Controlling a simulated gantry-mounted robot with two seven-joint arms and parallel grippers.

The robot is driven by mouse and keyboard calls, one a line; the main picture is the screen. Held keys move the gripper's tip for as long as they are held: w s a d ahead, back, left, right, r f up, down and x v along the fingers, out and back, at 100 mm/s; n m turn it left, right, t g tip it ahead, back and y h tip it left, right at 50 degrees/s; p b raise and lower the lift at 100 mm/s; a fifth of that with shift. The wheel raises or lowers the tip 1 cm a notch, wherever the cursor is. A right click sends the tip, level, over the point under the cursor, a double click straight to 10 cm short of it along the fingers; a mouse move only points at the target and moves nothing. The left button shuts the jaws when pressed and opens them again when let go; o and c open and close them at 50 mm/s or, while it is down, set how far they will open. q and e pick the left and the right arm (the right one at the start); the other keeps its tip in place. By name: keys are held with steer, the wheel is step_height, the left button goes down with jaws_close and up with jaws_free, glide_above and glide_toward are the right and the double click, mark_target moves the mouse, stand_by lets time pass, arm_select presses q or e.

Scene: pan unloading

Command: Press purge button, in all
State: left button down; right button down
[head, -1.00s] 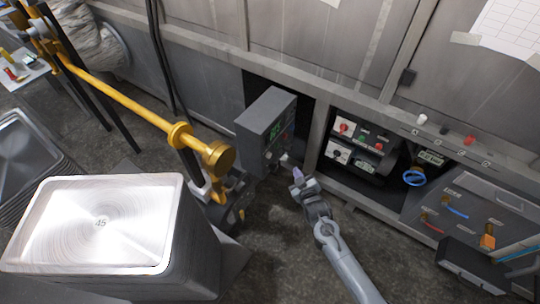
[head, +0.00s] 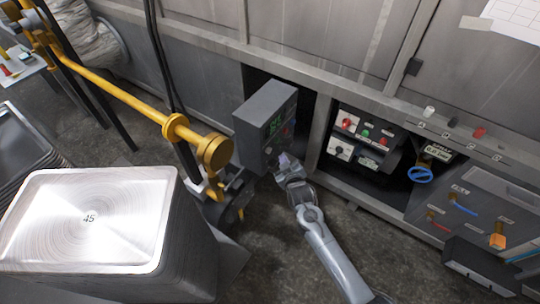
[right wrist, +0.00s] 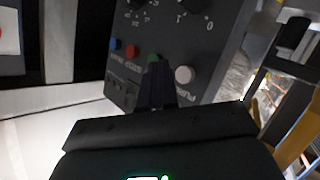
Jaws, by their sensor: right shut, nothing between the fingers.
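The control box (head: 262,122) is grey, with a green lit display on its face. In the right wrist view its panel (right wrist: 190,50) shows dark knobs at the top and a row of blue, red, green and white buttons. The white button (right wrist: 184,75) has a label beside it that seems to read "Purge". My right gripper (head: 285,162) is shut and empty, close in front of the lower part of the box. In the right wrist view its fingertips (right wrist: 157,68) overlap the green button (right wrist: 153,58), left of the white one. Contact cannot be told. My left gripper is not in view.
A yellow pipe (head: 120,95) with a round end stands left of the box. A stack of metal pans (head: 90,222) fills the lower left. A recessed panel with switches (head: 362,140) and a blue ring (head: 420,174) lie to the right.

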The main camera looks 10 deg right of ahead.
mark_target(269, 150)
steer(key=shift+w+a+b, duration=0.4)
steer(key=shift+w+a, duration=0.35)
steer(key=shift+w, duration=0.1)
stand_by(0.9)
stand_by(0.7)
steer(key=shift+w+a, duration=0.3)
steer(key=shift+w, duration=0.05)
